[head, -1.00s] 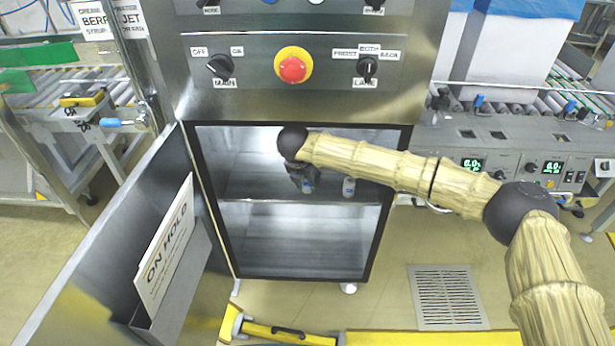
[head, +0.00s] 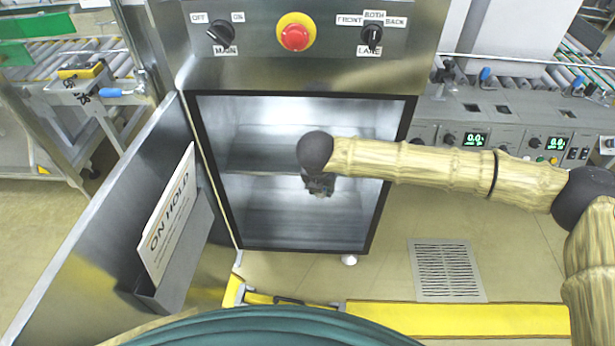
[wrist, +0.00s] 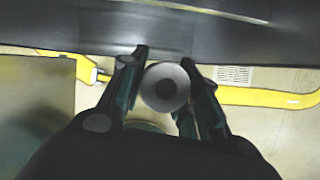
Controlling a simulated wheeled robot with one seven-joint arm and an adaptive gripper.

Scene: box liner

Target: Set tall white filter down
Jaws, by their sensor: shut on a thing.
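My gripper (head: 319,186) is in front of the open cabinet's (head: 290,222) lower part in the head view, below the dark wrist joint. In the wrist view my gripper (wrist: 162,100) is shut on a round pale piece with a dark centre, which I take to be the tall white filter (wrist: 165,75), seen end-on between the two fingers. The filter's length is hidden in the wrist view. In the head view my wrist and gripper hide it.
The cabinet door (head: 95,215) stands open at the left with an ON HOLD sign (head: 168,220). A shelf (head: 265,171) crosses the cabinet. Yellow floor edging (head: 450,318) runs in front. Control panels with displays (head: 478,139) stand at the right.

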